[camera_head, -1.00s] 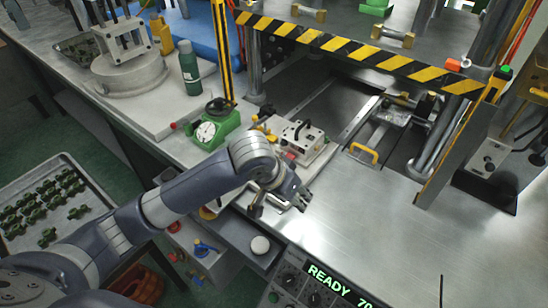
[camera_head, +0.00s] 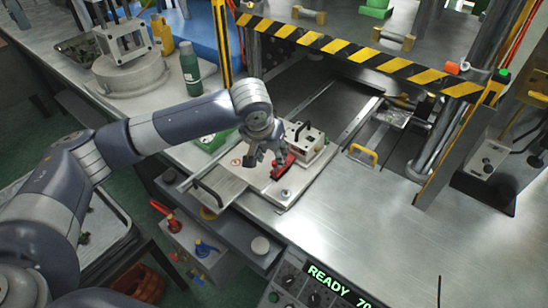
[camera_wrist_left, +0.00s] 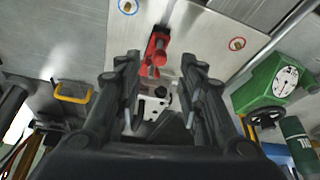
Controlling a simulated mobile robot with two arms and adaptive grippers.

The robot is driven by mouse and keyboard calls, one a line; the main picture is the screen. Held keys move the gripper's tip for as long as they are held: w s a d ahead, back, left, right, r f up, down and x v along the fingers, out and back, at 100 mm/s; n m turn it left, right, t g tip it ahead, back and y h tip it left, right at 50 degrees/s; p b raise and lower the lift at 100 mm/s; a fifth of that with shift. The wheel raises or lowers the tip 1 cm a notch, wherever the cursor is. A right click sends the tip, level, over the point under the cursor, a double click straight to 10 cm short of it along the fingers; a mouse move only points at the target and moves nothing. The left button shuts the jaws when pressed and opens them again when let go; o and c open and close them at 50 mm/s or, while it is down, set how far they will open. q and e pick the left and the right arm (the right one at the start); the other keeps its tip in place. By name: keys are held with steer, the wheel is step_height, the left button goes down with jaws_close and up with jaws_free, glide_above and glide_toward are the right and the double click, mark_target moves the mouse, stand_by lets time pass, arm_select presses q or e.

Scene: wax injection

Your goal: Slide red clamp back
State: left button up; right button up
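The red clamp (camera_head: 284,165) sits on the light plate beside the white block with a black handle (camera_head: 308,141). It also shows in the left wrist view (camera_wrist_left: 155,52), between and just beyond my fingertips. My left gripper (camera_head: 263,158) is over the plate, just left of the clamp in the head view. In the left wrist view my left gripper (camera_wrist_left: 160,65) is open, with a finger on either side of the clamp's line. I cannot tell whether a finger touches it. My right gripper is not in view.
The press frame with a striped bar (camera_head: 365,52) stands behind. A yellow handle (camera_head: 362,154) lies to the right. A green dial gauge (camera_wrist_left: 277,82) and a green bottle (camera_wrist_left: 300,145) are close by. The steel table at front right is clear.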

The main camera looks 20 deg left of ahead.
mark_target(274, 164)
arm_select(q)
steer(key=shift+x, duration=2.3)
steer(key=shift+c, duration=0.2)
jaws_close()
